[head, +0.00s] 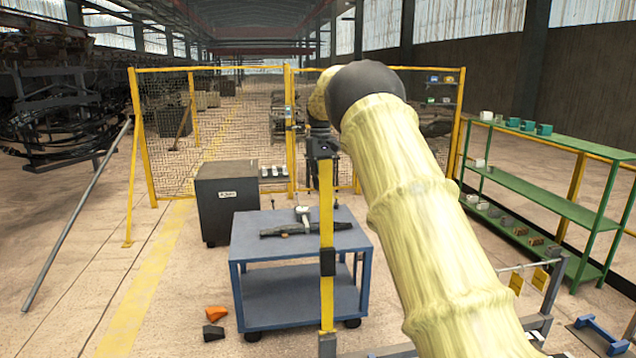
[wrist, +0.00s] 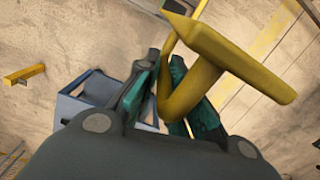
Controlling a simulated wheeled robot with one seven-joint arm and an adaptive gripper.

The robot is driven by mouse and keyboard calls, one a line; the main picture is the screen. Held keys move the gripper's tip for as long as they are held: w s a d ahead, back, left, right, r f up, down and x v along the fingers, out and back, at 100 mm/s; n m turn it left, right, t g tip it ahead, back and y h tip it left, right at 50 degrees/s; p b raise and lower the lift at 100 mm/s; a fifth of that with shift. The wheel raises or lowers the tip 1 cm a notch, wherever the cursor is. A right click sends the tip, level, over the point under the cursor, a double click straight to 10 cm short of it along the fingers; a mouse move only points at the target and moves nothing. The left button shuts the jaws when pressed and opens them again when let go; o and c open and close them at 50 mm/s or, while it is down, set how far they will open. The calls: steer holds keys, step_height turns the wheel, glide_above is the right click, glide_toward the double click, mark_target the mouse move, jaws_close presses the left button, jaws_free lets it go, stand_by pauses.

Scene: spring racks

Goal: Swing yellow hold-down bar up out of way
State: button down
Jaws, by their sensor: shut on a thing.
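The yellow hold-down bar (head: 326,215) stands close to upright in the head view, in front of the blue cart, with a dark block partway down it. My gripper (head: 318,152) is at its upper end, mostly hidden there by dark parts. In the wrist view the teal fingers of my gripper (wrist: 166,88) are shut on a curved yellow part of the bar (wrist: 192,95). A wider, flat yellow piece (wrist: 235,58) joins it above and to the right. The exact contact is partly hidden.
A blue cart (head: 300,287) carries a dark long part (head: 285,231). A dark cabinet (head: 226,190) stands behind it, before a yellow mesh fence (head: 232,110). A green shelf rack (head: 550,195) is at right. Orange and black blocks lie on the floor (head: 150,300).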

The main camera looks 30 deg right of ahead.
steer(key=shift+w+d+f, duration=0.1)
steer(key=shift+d+f, duration=0.05)
steer(key=shift+f, duration=0.1)
steer(key=c, duration=1.7)
jaws_free()
steer(key=shift+o, duration=0.9)
steer(key=shift+d, duration=0.3)
step_height(320, 180, up, 12)
steer(key=w, duration=0.1)
steer(key=shift+d, duration=0.4)
steer(key=shift+w, duration=0.1)
